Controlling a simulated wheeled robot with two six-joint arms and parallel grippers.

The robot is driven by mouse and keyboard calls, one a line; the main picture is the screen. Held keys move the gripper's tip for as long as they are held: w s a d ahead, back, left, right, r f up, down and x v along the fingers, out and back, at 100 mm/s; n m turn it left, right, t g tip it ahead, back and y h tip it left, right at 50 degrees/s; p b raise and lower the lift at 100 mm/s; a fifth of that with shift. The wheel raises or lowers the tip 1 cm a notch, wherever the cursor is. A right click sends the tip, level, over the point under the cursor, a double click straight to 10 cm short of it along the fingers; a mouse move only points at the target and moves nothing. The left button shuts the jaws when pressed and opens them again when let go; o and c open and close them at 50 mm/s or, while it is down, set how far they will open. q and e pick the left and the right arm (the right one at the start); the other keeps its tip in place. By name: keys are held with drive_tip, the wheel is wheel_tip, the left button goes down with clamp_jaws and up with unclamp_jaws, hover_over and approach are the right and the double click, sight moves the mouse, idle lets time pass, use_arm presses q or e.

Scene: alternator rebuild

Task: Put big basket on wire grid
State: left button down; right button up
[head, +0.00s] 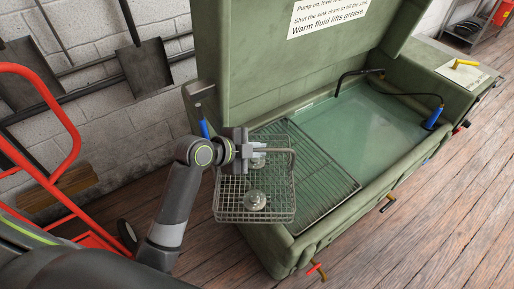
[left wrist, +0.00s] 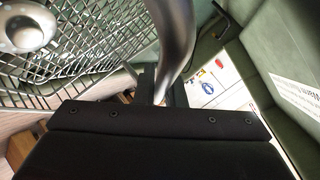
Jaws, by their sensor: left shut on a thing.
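My left gripper (head: 246,148) is shut on the handle of the big wire basket (head: 228,209). The basket hangs below it, over the left part of the green parts washer. Two round metal parts lie in the basket, the nearer one (head: 254,200) in clear view. The wire grid (head: 328,184) covers the left part of the washer's sink, behind and right of the basket. I cannot tell whether the basket touches it. The left wrist view shows the basket mesh (left wrist: 88,50) and its curved handle (left wrist: 176,40) close to my gripper. My right gripper is not in view.
The washer's open lid (head: 270,65) stands behind the sink. Greenish fluid (head: 380,115) fills the sink right of the grid, with a blue-handled brush (head: 434,118) at its right edge. A red hand truck (head: 72,130) stands at left. Wooden floor is clear in front.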

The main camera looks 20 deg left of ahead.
use_arm(q)
drive_tip(key=shift+f+b, duration=0.3)
drive_tip(key=shift+f, duration=0.15)
drive_tip(key=c, duration=2)
unclamp_jaws()
drive_tip(key=shift+f, duration=0.1)
drive_tip(key=o, duration=0.5)
